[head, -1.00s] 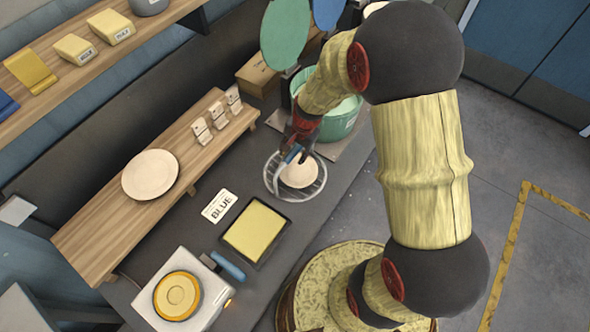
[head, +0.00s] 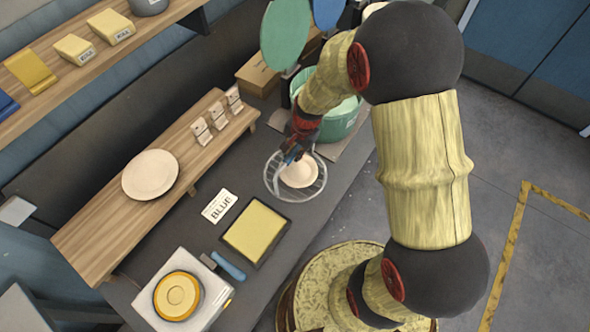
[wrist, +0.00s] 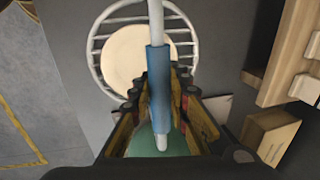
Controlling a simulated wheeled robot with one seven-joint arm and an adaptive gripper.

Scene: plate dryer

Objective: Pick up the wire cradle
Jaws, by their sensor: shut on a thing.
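The wire cradle (head: 268,181) is a round grey wire rack on the dark counter, with a pale round disc (head: 298,174) lying in it. It also shows in the wrist view (wrist: 97,45), with a light rod and a blue sleeved handle (wrist: 158,75) rising toward me. I cannot tell any gap between cradle and counter.
A green tub (head: 340,122) stands just behind the cradle. A wooden shelf (head: 100,232) holds a pale plate (head: 150,174).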

